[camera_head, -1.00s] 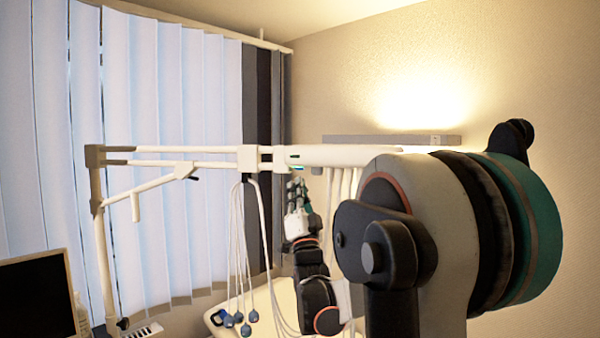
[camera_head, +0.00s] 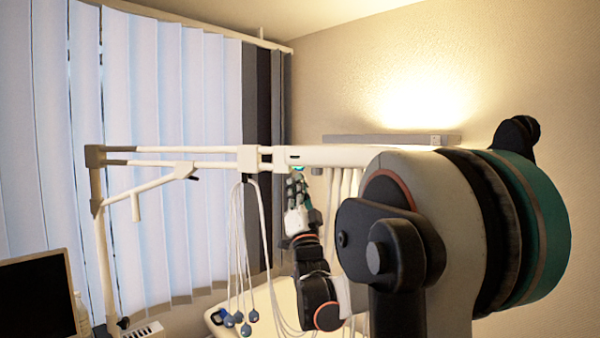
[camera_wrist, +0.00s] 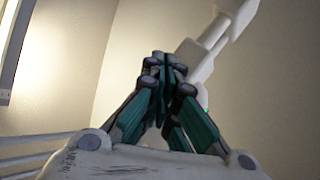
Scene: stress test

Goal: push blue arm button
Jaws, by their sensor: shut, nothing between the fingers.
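A white horizontal arm (camera_head: 340,155) spans the middle of the head view. A small blue-green glowing spot (camera_head: 298,168) shows on its underside and looks like the button. My gripper (camera_head: 296,177) points up just below this spot; whether it touches cannot be told. In the wrist view my gripper (camera_wrist: 164,62) is shut and empty, its teal fingers meeting at the tips. The white arm (camera_wrist: 198,58) runs behind and right of the fingertips.
White cables with blue ends (camera_head: 240,318) hang left of my arm, and more pale cables (camera_head: 343,185) hang to its right. A monitor (camera_head: 38,298) stands at lower left. Blinds (camera_head: 165,120) cover the left wall. A grey wall rail (camera_head: 390,139) is behind.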

